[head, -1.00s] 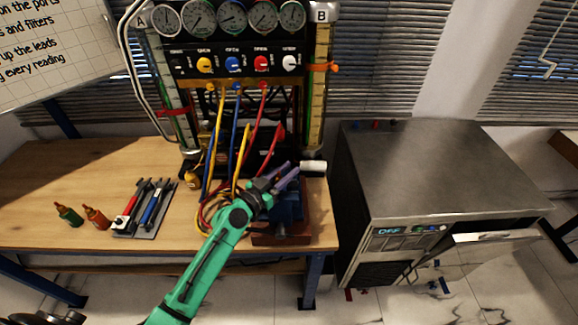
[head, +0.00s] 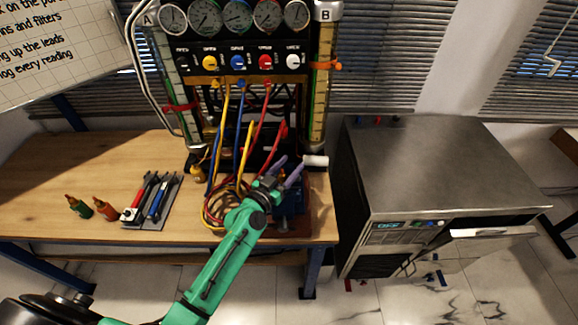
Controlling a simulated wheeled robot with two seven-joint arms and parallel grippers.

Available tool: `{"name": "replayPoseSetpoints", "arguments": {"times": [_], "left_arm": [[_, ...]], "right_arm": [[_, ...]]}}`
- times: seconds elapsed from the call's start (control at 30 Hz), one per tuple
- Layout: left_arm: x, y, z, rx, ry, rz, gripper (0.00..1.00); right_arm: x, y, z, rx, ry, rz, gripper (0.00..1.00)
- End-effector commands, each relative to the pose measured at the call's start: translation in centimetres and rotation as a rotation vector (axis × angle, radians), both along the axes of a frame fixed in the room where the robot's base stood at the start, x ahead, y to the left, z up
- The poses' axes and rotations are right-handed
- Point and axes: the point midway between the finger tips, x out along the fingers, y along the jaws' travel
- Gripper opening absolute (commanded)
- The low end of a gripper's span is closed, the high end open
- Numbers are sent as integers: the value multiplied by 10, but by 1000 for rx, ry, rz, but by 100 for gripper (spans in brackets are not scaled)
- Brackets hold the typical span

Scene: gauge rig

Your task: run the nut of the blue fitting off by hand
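The gauge rig (head: 297,77) stands at the back of the bench, with a blue knob (head: 238,61) among its coloured knobs. A blue hose (head: 240,122) hangs from a small blue fitting (head: 238,84) below that knob. The fitting's nut is too small to make out. My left gripper (head: 291,164) is open, its two purple fingers spread and pointing up and away, with nothing visible between them. It is over the right part of the bench, in front of a blue vise (head: 292,203) that it partly hides, below and right of the blue fitting. My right gripper is not in view.
Yellow and red hoses (head: 262,122) hang beside the blue one and loop on the bench. A metal cabinet (head: 450,165) stands right of the bench. The bench's left part (head: 70,165) is clear.

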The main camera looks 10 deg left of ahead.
Motion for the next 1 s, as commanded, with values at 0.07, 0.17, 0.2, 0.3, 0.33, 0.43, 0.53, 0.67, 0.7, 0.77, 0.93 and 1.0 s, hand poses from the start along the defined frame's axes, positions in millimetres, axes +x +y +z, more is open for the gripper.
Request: {"name": "replayPoseSetpoints", "arguments": {"times": [0.07,0.17,0.2,0.3,0.33,0.43,0.53,0.67,0.7,0.77,0.93,1.0], "left_arm": [[0,0,0,0,0,0,57],[0,0,0,0,0,0,57],[0,0,2,0,-1,0,57],[0,-1,12,-2,-3,-1,57],[0,-1,16,-2,-2,-1,57],[0,0,38,-4,-2,2,57],[0,0,63,-4,-4,2,57],[0,0,97,-3,-5,2,57],[0,0,109,-3,-6,1,57],[0,0,127,-1,-7,1,57],[0,0,173,-1,-5,2,57],[0,0,186,-1,-5,0,57]], "right_arm": [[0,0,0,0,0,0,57],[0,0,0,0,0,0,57],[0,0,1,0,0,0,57],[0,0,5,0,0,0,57],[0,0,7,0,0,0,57],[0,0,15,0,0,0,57],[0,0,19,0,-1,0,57],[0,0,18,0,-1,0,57],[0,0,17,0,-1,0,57],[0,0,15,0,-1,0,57],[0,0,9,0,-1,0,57],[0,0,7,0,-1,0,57]]}}
